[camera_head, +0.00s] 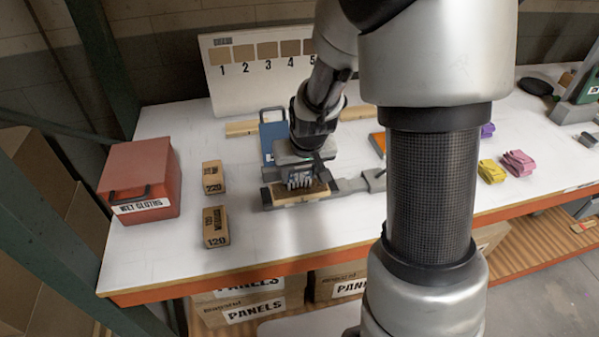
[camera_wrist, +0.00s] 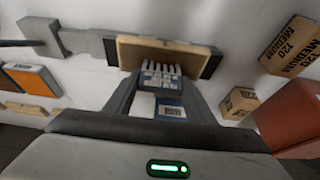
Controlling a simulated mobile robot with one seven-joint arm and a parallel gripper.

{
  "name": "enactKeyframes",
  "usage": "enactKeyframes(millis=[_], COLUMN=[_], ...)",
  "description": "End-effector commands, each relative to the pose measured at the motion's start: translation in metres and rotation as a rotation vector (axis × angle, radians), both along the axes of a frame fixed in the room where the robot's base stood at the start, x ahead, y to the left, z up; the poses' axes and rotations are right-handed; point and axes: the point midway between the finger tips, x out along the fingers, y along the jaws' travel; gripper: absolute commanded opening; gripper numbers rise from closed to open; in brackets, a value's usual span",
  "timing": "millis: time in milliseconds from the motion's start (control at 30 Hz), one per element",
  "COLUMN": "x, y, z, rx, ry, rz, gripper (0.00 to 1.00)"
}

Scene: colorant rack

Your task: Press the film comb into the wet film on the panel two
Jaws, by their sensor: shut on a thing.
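My gripper (camera_head: 301,172) is shut on the film comb (camera_wrist: 161,84), a blue and grey block with a row of pale teeth. The teeth point down at a tan panel (camera_wrist: 150,52), which lies in a grey holder on the bench. In the head view the comb (camera_head: 300,180) is right over the panel (camera_head: 298,196), near its back part. Whether the teeth touch the film I cannot tell. No number shows on this panel. The wrist view shows my gripper (camera_wrist: 163,77) with a finger on each side of the comb.
A red wet cloths box (camera_head: 140,180) and two tan sanding blocks (camera_head: 215,226) stand left. A blue item (camera_head: 272,130) stands behind my gripper. A board with numbered swatches (camera_head: 262,70) stands at the back. Yellow and pink cloths (camera_head: 518,162) lie right. The front left bench is clear.

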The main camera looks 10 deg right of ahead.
Motion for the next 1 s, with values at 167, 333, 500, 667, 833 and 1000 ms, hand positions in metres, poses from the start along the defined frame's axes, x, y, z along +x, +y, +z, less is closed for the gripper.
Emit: enactKeyframes(millis=[167, 333, 500, 667, 833, 1000], x=[-0.002, -0.002, -0.001, -0.001, 0.0, 0.0], y=[0.0, 0.0, 0.0, 0.0, 0.0, 0.0], z=[-0.002, 0.003, 0.017, 0.03, 0.044, 0.058], rx=[0.0, 0.0, 0.0, 0.0, 0.0, 0.0], ry=[0.005, 0.005, 0.002, 0.002, 0.001, 0.001], rz=[0.0, 0.0, 0.0, 0.0, 0.0, 0.0], gripper=[0.27, 0.27, 0.27, 0.27, 0.27, 0.27])
